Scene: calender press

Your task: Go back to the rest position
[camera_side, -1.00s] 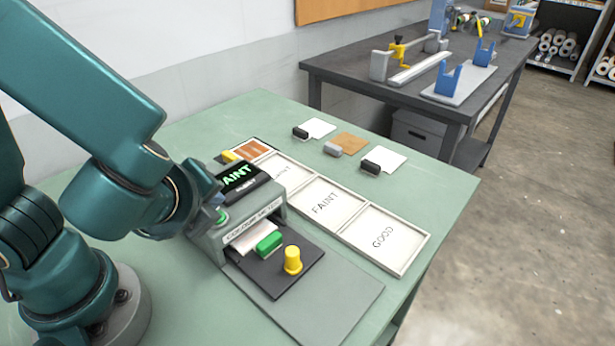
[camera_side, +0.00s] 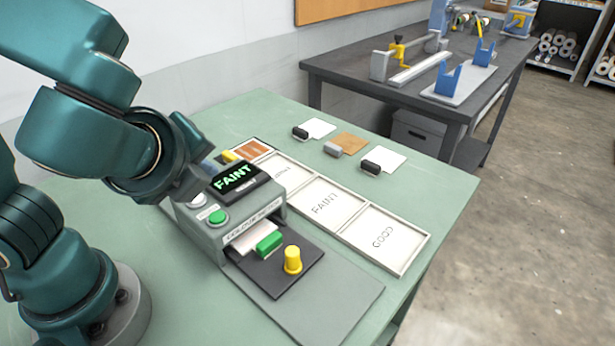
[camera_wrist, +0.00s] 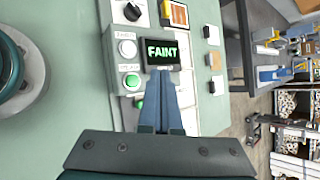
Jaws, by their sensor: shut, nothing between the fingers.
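My gripper (camera_wrist: 160,80) shows in the wrist view with its two blue-grey fingers together and nothing between them. It appears above the grey colour meter, near the lower part of its display (camera_wrist: 162,53); the gap cannot be told. In the side view my arm hides most of the gripper. The colour meter (camera_side: 207,238) stands on the green bench, and its display (camera_side: 236,177) reads FAINT in green. A green button (camera_side: 217,217) and a white button (camera_side: 198,200) are uncovered on its top. A white card with a green grip (camera_side: 269,242) sits at the meter's front slot.
A yellow knob (camera_side: 292,260) stands on the dark plate before the meter. Labelled trays, FAINT (camera_side: 339,197) and GOOD (camera_side: 410,258), lie beside it. Several cards with grips, one white (camera_side: 393,158), lie behind. A dark second table (camera_side: 400,95) stands at the back.

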